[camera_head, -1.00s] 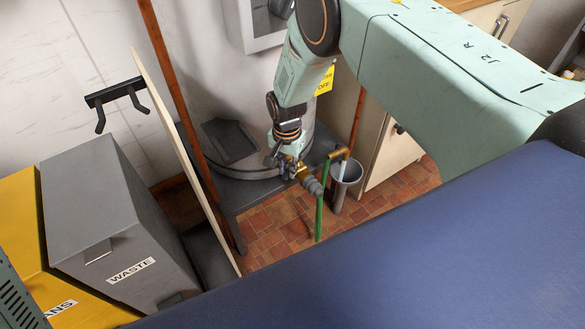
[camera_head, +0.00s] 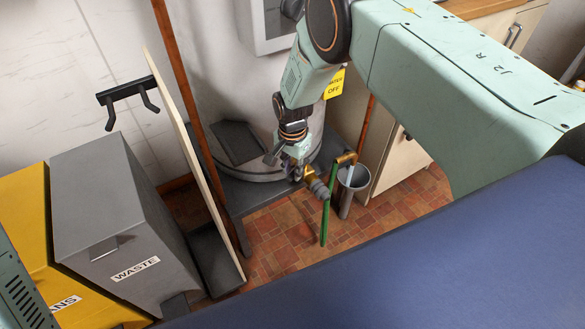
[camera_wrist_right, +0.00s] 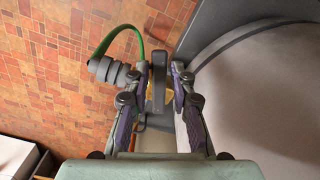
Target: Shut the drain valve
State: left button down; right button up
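The drain valve is a brass fitting (camera_head: 308,173) low on the front of the pale round tank, with a grey ribbed coupling (camera_head: 318,187) on its outlet. My right gripper (camera_head: 284,158) is at the valve and partly hides it. In the right wrist view, a dark upright valve handle (camera_wrist_right: 158,84) stands between the two fingers of my right gripper (camera_wrist_right: 160,80), with brass behind it. The fingers are apart, with a narrow gap beside the handle; firm contact does not show. The coupling (camera_wrist_right: 112,71) is left of the fingers. My left gripper is out of view.
A green hose (camera_head: 325,218) hangs by the coupling. A leaning board (camera_head: 190,150), a copper-coloured pipe (camera_head: 180,90) and a grey waste bin (camera_head: 120,220) are on the left. Tiled floor (camera_head: 275,240) shows in front.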

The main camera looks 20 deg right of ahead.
aim_at(292, 174)
jog(key=shift+o, duration=1.2)
notch_tip(292, 174, up, 8)
jog(key=shift+f, duration=0.25)
